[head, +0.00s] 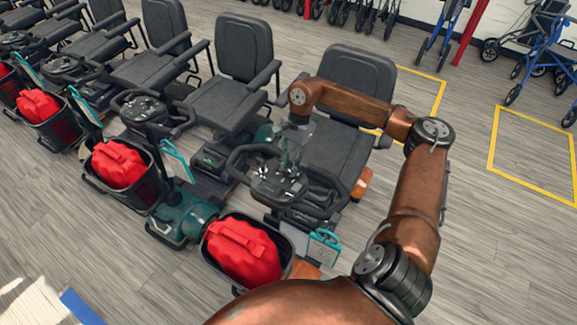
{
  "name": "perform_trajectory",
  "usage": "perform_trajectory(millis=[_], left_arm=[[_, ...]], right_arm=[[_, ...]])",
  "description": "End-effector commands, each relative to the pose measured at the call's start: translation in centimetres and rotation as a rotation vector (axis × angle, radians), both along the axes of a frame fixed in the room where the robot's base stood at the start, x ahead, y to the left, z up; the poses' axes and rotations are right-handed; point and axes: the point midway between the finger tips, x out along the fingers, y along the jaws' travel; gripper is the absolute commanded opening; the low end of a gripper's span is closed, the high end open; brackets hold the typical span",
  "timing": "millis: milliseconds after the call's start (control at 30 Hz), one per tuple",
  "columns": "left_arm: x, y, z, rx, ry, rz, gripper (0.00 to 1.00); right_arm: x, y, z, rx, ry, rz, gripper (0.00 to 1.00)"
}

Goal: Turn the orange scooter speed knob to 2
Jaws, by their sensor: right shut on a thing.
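The orange scooter (362,184) is the nearest one at the right end of the row. Its orange body shows beside the seat and below the front basket. Its dark control console (262,188) sits on the tiller between looped handlebars. My right gripper (289,168) points down onto this console and is shut on the speed knob. The fingers are dark and small in the picture. The knob itself and its number marks are too small and covered to read. My left gripper is not in view.
A black basket (213,268) with a red bag (243,250) stands in front of the tiller. A teal scooter (187,212) stands close to the left, with more scooters beyond. Yellow floor frames (490,150) and blue walkers (548,60) are at the right. Floor on the right is clear.

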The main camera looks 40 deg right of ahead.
Motion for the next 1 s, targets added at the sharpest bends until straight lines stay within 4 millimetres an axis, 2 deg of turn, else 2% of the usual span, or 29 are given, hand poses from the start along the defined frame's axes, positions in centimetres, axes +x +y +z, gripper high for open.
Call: perform_trajectory(millis=[467,500,733,1000], left_arm=[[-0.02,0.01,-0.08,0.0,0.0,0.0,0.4],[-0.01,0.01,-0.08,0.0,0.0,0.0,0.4],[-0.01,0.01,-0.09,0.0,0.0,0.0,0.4],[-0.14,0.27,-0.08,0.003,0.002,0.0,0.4]], right_arm=[[0.14,0.0,0.19,0.001,-0.007,0.012,0.0],[0.14,0.0,0.19,0.001,-0.007,0.012,0.25],[0.07,0.0,0.1,0.001,-0.004,0.012,0.41],[0.04,-0.03,0.1,0.001,-0.003,0.013,0.41]])
